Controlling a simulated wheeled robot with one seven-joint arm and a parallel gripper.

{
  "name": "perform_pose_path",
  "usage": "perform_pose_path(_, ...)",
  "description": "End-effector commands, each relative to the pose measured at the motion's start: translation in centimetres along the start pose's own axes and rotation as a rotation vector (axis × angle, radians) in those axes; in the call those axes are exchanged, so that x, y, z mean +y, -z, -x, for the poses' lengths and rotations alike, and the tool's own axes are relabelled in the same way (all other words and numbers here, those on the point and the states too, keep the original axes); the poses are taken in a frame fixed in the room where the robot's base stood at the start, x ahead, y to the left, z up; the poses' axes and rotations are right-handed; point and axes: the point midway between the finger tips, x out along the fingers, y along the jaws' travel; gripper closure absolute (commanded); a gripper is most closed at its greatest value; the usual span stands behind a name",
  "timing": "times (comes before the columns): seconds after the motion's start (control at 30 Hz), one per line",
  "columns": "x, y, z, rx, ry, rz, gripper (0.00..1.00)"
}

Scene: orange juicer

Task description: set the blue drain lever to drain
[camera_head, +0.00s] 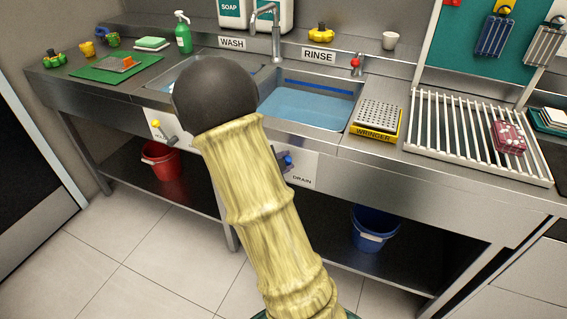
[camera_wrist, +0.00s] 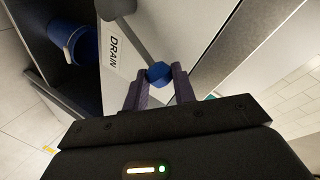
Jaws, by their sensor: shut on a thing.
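The blue drain lever (camera_head: 288,159) shows at the front panel under the rinse sink, beside the word DRAIN. My arm hides part of that panel in the head view. In the wrist view the lever's blue knob (camera_wrist: 158,72) sits between the tips of my gripper (camera_wrist: 160,85), which is shut on it. The DRAIN label (camera_wrist: 113,55) lies to the left of the knob.
The rinse basin (camera_head: 305,107) holds blue water. A blue bucket (camera_head: 374,229) stands on the lower shelf, and a red bucket (camera_head: 160,160) stands farther left. Another lever (camera_head: 165,134) is on the left panel. A yellow wringer (camera_head: 377,120) sits right of the rinse basin.

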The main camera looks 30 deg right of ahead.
Motion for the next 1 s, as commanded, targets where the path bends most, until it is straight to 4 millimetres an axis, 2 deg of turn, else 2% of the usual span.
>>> perform_pose_path(0.13, 0.1, -0.1, 0.0, -0.004, -0.004, 0.001, 1.0)
perform_pose_path(0.17, 0.2, -0.1, 0.0, -0.004, -0.004, 0.001, 0.68)
perform_pose_path(0.2, 0.2, -0.1, 0.0, -0.003, -0.003, 0.001, 0.64)
perform_pose_path(0.47, 0.1, -0.1, 0.1, -0.002, -0.001, 0.002, 0.64)
perform_pose_path(0.63, -0.1, -0.2, 1.1, -0.006, 0.002, 0.004, 0.64)
perform_pose_path(0.77, -0.1, -0.2, 3.0, -0.006, 0.002, 0.004, 0.64)
perform_pose_path(1.0, -0.2, -0.1, 7.7, -0.006, 0.002, 0.004, 0.64)
